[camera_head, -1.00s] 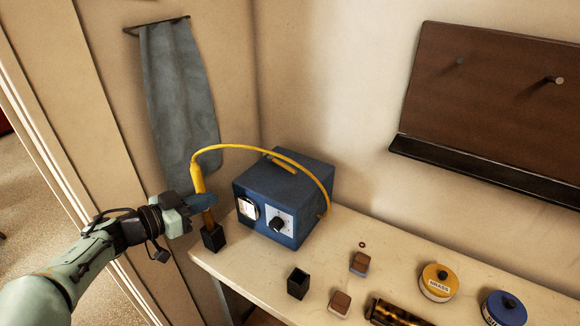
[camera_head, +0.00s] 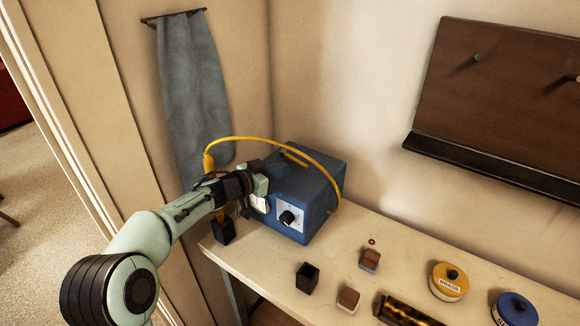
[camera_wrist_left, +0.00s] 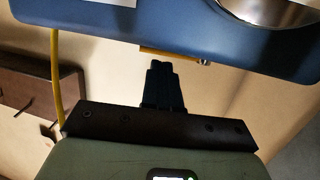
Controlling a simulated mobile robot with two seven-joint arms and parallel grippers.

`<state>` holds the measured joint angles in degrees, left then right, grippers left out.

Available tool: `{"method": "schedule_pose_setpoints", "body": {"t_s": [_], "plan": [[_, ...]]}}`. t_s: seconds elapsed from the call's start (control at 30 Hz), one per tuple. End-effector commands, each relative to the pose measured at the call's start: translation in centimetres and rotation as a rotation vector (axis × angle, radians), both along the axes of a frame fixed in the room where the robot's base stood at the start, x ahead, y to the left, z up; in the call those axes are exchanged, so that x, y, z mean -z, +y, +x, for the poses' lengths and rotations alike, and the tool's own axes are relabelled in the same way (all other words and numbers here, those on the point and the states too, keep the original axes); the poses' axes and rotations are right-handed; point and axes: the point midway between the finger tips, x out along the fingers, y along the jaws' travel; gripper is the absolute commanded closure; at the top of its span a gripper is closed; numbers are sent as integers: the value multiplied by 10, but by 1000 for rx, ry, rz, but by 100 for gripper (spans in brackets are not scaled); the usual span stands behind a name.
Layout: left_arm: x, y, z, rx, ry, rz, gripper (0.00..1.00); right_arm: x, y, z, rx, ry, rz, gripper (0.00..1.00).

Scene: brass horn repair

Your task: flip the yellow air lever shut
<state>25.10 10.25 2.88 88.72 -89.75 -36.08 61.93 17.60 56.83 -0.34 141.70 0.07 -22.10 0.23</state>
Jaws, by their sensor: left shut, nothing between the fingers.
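The blue box (camera_head: 318,190) stands at the back left of the bench, with a dial (camera_head: 290,218) on its front. A yellow bar (camera_head: 295,155) shows on its top; I cannot tell for sure that it is the air lever. In the left wrist view, a yellow bar (camera_wrist_left: 170,54) with a brassy end shows at the box's edge. My left gripper (camera_head: 264,178) is at the box's upper left front, partly covering its gauge. Its dark fingers (camera_wrist_left: 160,66) are shut and empty, just short of the bar in that view; I cannot tell whether they touch.
A yellow hose (camera_head: 270,141) arches over the box from a yellow handpiece (camera_head: 208,162) above a black holder (camera_head: 223,232). A black cup (camera_head: 307,278), small blocks, and yellow (camera_head: 449,283) and blue (camera_head: 515,309) tins stand to the right. A cloth (camera_head: 192,90) hangs behind.

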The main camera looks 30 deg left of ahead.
Motion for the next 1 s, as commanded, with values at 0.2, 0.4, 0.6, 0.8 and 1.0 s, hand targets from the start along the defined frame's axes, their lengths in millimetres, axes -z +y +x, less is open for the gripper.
{"method": "schedule_pose_setpoints", "body": {"t_s": [0.2,0.4,0.6,0.8,1.0], "plan": [[6,-9,31,1,0,0,100,0,0,0,0,0,0,100],[8,-12,41,1,-1,0,100,-1,0,0,0,0,0,100],[8,-12,41,0,-1,0,100,-1,0,0,0,0,0,100],[8,-15,43,-20,-5,-1,100,2,0,-1,0,1,0,100],[8,-21,50,-114,1,-3,100,4,0,-1,0,2,1,100]]}}
